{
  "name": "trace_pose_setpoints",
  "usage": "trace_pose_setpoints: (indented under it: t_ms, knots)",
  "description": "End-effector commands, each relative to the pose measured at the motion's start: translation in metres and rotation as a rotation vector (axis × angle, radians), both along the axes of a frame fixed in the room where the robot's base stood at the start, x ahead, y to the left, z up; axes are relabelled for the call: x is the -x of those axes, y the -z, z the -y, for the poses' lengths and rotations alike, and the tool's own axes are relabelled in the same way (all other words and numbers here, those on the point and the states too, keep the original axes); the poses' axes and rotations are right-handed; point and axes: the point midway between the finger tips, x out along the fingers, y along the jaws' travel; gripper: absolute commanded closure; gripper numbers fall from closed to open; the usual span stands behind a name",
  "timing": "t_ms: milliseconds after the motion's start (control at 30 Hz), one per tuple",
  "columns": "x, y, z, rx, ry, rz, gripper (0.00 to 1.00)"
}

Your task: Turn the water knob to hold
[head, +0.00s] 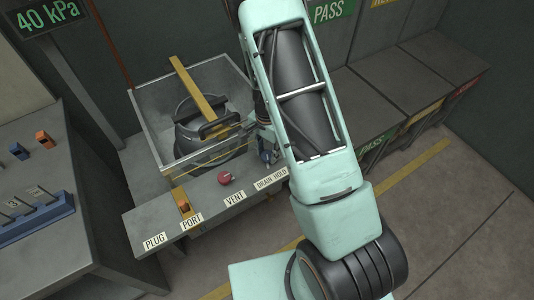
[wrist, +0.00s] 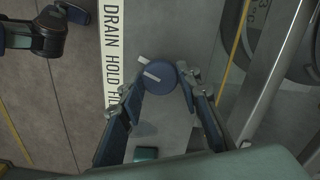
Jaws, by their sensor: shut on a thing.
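The water knob (wrist: 160,76) is round and dark blue with a white pointer bar, seen in the wrist view. The pointer tilts up and left, towards the part of the label strip (wrist: 111,25) between DRAIN and HOLD. My gripper (wrist: 159,84) has its two fingers on either side of the knob and is shut on it. In the head view my gripper is at the panel's right end, above the DRAIN HOLD label (head: 271,179). My arm hides the rest of that label, and the knob is hard to make out there.
A red VENT knob (head: 225,178) and an orange PORT part (head: 183,206) sit left along the same panel. Behind it, an open tank (head: 143,128) holds a dark pot (head: 187,135) under a yellow bar (head: 188,82). A display (head: 48,17) reads 40 kPa.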

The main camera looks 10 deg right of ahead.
Motion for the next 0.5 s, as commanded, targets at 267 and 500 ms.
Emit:
trace_pose_setpoints:
  t_ms: [267,500]
  knots:
    - [-0.001,0.0021,0.0002,0.0,-0.205,0.003,0.93]
    - [-0.0006,0.0011,0.0004,0.0,-0.338,0.001,0.93]
